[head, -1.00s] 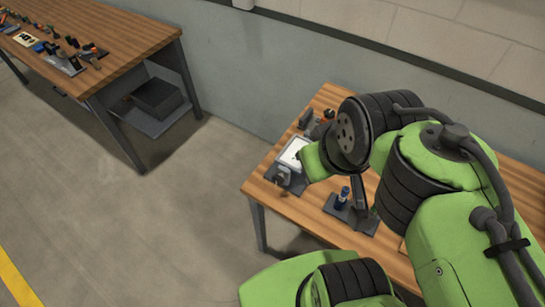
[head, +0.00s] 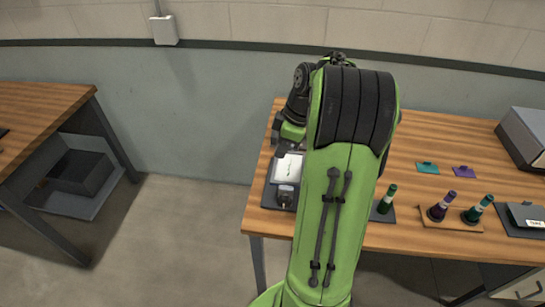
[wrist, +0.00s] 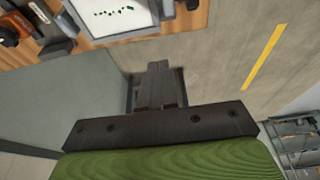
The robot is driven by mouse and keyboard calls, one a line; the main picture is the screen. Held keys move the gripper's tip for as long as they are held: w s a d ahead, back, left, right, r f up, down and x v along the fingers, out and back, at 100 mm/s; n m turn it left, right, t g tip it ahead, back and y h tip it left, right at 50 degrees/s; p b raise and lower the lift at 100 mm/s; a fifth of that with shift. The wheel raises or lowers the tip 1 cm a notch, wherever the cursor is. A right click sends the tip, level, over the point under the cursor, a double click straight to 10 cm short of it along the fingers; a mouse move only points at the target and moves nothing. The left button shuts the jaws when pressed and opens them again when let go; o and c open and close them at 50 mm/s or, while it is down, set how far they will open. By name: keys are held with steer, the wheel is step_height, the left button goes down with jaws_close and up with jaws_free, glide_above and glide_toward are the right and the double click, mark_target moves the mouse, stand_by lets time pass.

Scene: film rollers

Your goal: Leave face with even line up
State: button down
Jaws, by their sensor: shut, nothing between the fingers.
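A white panel (head: 288,167) in a dark frame lies at the left end of the right-hand table, partly hidden by my arm, with a small dark mark on it. In the wrist view a white panel (wrist: 120,18) at the top edge carries a broken row of small green marks. A green-topped roller (head: 386,199) stands just right of my arm. A purple roller (head: 439,207) and a teal roller (head: 477,209) stand on a wooden base. My gripper (wrist: 157,68) is shut and empty, apart from the panel and over the floor side in the wrist view. The head view hides it.
Small teal (head: 428,168) and purple (head: 464,172) pieces lie flat on the table. A grey box (head: 525,138) is at the right. An orange-and-black object (wrist: 10,30) is beside the panel. Another table (head: 50,110) is at the left, with floor between.

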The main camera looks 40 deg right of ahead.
mark_target(272, 181)
steer(key=b+x, duration=0.1)
steer(key=x, duration=0.2)
steer(key=b+x, duration=0.1)
steer(key=x, duration=0.3)
steer(key=b+x, duration=0.1)
steer(key=x, duration=0.3)
steer(key=shift+s+d, duration=0.25)
steer(key=shift+s, duration=0.15)
steer(key=shift+w+a+f, duration=0.1)
